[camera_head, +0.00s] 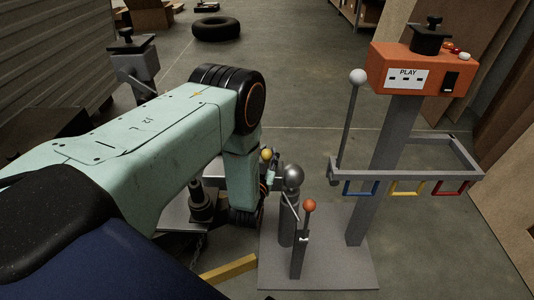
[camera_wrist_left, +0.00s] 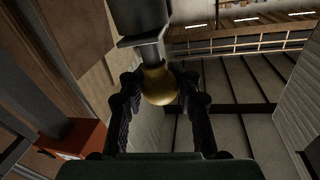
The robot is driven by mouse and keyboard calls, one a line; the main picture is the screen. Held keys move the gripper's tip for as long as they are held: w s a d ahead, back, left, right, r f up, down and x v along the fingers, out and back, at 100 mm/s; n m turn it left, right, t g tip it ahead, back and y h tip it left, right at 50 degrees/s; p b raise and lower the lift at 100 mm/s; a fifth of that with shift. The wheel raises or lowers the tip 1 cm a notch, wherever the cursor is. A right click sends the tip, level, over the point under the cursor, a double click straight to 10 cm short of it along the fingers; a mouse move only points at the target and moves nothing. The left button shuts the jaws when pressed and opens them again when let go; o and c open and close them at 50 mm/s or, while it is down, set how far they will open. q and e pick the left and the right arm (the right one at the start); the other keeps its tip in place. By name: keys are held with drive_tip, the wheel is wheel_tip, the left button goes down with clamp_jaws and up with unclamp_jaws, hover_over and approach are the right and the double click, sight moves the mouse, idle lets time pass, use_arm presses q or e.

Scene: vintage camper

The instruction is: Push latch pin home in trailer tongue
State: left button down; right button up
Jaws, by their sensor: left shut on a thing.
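A yellow ball knob (camera_wrist_left: 159,86) sits between the fingers of my left gripper (camera_wrist_left: 160,98) in the left wrist view, on a short grey stem below a dark block. The gripper is shut on the knob. In the head view, the yellow knob (camera_head: 267,154) shows just past my forearm. The left gripper (camera_head: 268,174) is small and partly hidden there. My arm covers much of the grey hitch parts (camera_head: 202,208) below. How deep the pin sits is hidden. My right gripper is not in view.
Right of my gripper, a silver ball (camera_head: 292,176) tops a grey post on a base plate (camera_head: 330,270), beside an orange-knobbed lever (camera_head: 309,205). An orange control box (camera_head: 423,68) stands on a column with a grey frame. A tire (camera_head: 216,28) lies behind on open floor.

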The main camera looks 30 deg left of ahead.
use_arm(q)
drive_tip(key=shift+f+b, duration=0.7)
drive_tip(key=shift+f, duration=0.25)
drive_tip(key=c, duration=0.8)
unclamp_jaws()
drive_tip(key=shift+c, duration=0.2)
drive_tip(key=shift+s, duration=0.1)
drive_tip(key=v, duration=1.1)
drive_tip(key=shift+s+d, duration=0.15)
drive_tip(key=shift+s, duration=0.25)
